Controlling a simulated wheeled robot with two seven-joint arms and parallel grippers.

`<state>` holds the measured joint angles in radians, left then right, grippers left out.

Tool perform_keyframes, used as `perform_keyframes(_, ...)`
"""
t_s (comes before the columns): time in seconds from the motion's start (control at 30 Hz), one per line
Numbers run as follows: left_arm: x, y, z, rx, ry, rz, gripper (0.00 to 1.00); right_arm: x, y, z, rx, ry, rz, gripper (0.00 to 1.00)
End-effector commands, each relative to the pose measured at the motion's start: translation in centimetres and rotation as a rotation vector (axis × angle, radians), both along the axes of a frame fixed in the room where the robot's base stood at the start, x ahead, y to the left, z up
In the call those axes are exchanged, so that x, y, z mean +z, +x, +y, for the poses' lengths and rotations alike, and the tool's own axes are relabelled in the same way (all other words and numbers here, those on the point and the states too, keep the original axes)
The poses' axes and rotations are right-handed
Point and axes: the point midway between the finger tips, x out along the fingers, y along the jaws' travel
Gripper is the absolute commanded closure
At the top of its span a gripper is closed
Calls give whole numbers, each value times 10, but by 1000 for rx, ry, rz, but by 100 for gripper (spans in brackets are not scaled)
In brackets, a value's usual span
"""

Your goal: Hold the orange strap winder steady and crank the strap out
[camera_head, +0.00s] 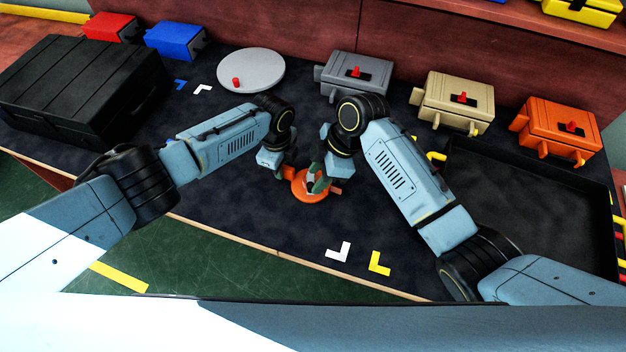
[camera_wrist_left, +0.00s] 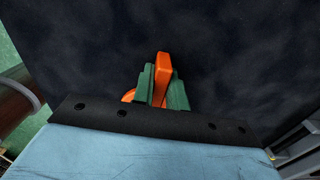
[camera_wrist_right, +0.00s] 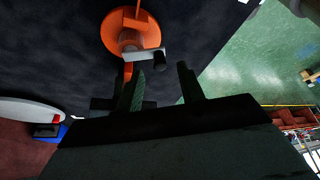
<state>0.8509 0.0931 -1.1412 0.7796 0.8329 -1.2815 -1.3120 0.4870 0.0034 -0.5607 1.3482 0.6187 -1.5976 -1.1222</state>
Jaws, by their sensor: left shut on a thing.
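The orange strap winder (camera_head: 302,190) lies on the dark mat at the middle front of the table. In the right wrist view, the winder's round body (camera_wrist_right: 114,34) carries a crank with a dark grey knob (camera_wrist_right: 158,58). My left gripper (camera_head: 290,172) is at the winder's left side; in the left wrist view its green fingers (camera_wrist_left: 160,85) are shut on an upright orange part (camera_wrist_left: 163,62) of it. My right gripper (camera_head: 319,184) is over the winder in the head view. Its fingers (camera_wrist_right: 160,78) are apart, with the knob near the gap between their tips; nothing is clearly gripped.
A black case (camera_head: 80,90) stands at the left and a black tray (camera_head: 530,215) at the right. A grey disc (camera_head: 252,70) and grey, tan and orange boxes (camera_head: 560,128) line the back. White and yellow corner marks (camera_head: 378,264) lie at the front edge.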

Motion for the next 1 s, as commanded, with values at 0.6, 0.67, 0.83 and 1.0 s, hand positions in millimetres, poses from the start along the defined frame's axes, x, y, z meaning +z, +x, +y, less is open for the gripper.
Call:
perform_keyframes(0.6,0,0,0,0,0,-1,100,-30,-2,12,0,0,-1,64)
perform_keyframes(0.67,0,0,0,0,0,-1,100,-30,-2,12,0,0,-1,72)
perform_keyframes(0.83,0,0,0,0,-1,-1,100,-30,-2,12,0,0,-1,94)
perform_keyframes(1.0,0,0,0,0,0,-1,100,-30,-2,12,-8,-1,-1,100)
